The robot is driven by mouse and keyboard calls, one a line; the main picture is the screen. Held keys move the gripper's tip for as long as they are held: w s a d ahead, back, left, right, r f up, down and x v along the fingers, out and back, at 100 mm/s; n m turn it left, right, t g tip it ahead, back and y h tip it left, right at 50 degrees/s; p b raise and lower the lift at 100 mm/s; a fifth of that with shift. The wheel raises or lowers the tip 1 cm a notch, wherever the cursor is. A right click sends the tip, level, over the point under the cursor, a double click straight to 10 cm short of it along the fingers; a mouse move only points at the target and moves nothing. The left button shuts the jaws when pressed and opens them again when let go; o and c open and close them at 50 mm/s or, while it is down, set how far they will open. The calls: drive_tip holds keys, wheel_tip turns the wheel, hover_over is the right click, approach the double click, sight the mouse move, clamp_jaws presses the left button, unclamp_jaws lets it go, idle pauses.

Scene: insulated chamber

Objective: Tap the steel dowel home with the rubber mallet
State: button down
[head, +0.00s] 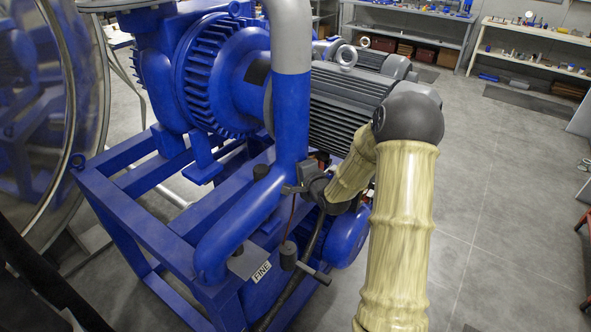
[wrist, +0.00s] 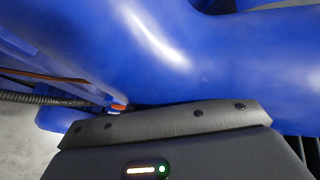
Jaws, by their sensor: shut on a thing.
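My gripper (head: 291,189) is beside the large blue vertical pipe in the head view, shut at the top of a thin reddish-brown shaft. The shaft hangs down to a dark grey cylindrical head (head: 288,257); together they look like the rubber mallet. A dark bar (head: 313,274) runs right from beside the head; I cannot tell whether it belongs to the mallet. In the wrist view, my dark gripper body fills the bottom, close to a blue surface, and its fingertips are hidden. I cannot make out the steel dowel in either view.
The blue pipe (head: 290,120) and blue frame (head: 130,220) crowd my gripper's left side. A grey plate labelled FINE (head: 261,272) is left of the mallet head. A grey finned motor (head: 335,105) stands behind. Floor (head: 490,200) is clear at right; shelves (head: 525,50) stand far back.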

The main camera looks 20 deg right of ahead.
wheel_tip(320, 180, down, 5)
drive_tip(key=b, duration=0.4)
drive_tip(key=shift+w, duration=0.1)
drive_tip(key=shift+s+a, duration=0.3)
drive_tip(key=shift+a, duration=0.05)
idle(0.5)
